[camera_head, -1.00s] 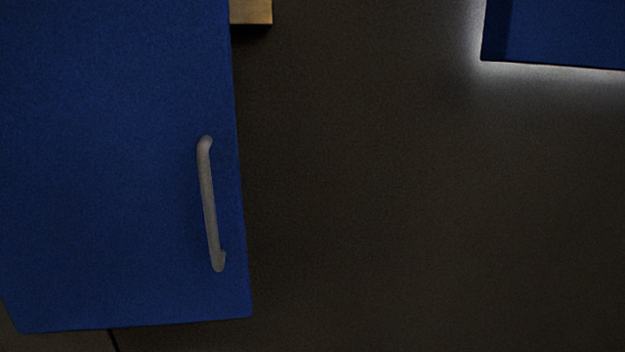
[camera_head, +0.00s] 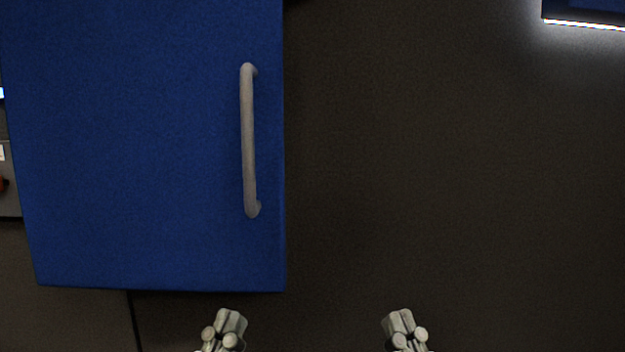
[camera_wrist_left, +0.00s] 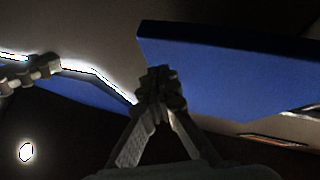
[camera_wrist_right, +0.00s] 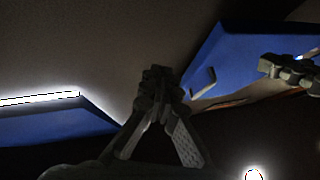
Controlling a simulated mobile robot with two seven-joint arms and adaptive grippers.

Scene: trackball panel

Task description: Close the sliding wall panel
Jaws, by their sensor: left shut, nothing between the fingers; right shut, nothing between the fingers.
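The blue sliding panel (camera_head: 140,150) fills the left part of the head view, with a grey vertical bar handle (camera_head: 248,140) near its right edge. My left gripper (camera_head: 232,318) is shut and empty, below the panel's lower right corner and apart from it. My right gripper (camera_head: 400,318) is shut and empty, further right in front of the bare dark wall. In the left wrist view the blue panel (camera_wrist_left: 230,75) lies beyond the shut fingers (camera_wrist_left: 158,80). In the right wrist view the panel (camera_wrist_right: 235,60) and its handle (camera_wrist_right: 205,80) show right of the shut fingers (camera_wrist_right: 158,78).
A bare dark wall (camera_head: 420,150) spans the space right of the panel. A blue box with a lit lower edge (camera_head: 590,20) is at the upper right. Part of a device (camera_head: 8,180) shows at the left, past the panel's edge.

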